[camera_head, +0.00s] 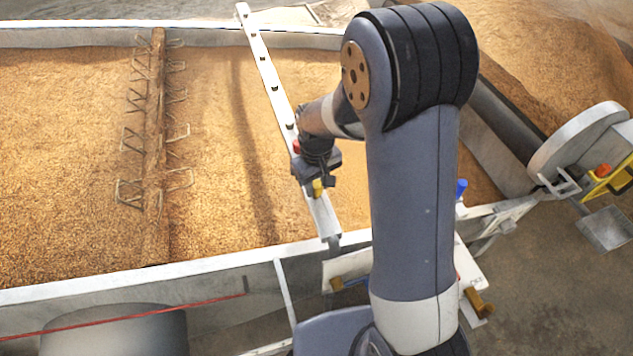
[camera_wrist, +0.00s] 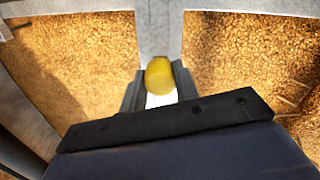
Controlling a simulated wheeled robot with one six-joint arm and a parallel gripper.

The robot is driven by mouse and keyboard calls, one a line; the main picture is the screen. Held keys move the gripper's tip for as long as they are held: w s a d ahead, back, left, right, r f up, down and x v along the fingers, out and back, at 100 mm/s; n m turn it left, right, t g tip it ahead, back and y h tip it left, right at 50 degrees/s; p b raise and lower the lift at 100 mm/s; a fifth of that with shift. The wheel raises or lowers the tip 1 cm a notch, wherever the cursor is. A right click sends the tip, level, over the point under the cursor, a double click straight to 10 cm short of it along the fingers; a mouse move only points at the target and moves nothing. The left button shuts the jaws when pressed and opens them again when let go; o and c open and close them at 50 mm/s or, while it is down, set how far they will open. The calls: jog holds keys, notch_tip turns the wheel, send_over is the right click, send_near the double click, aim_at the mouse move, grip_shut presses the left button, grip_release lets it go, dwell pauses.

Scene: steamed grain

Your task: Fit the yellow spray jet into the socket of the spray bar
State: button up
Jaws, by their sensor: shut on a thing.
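My gripper (camera_head: 317,186) is shut on the yellow spray jet (camera_head: 317,188). In the wrist view, the jet (camera_wrist: 159,76) is a rounded yellow piece between the two dark fingers of my gripper (camera_wrist: 160,88). The white spray bar (camera_head: 262,58) runs from the top middle of the head view down to the vessel's near rim, with several dark spots along it. The jet is over the bar's near part. In the wrist view, the pale bar (camera_wrist: 160,30) lies behind the jet. The socket is hidden, and I cannot tell whether the jet touches the bar.
A bed of brown grain (camera_head: 60,200) fills the vessel on both sides of the bar. A rusty beam with wire tines (camera_head: 155,150) stands to the left. The vessel's near rim (camera_head: 180,268) lies below. A blue piece (camera_head: 461,188) is right of my arm.

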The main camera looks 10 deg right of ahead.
jog(key=shift+f, duration=0.4)
jog(key=o, duration=1)
jog(key=shift+o, duration=0.2)
jog(key=shift+r, duration=0.15)
notch_tip(320, 180, up, 11)
jog(key=shift+f, duration=0.2)
jog(key=shift+f, duration=0.1)
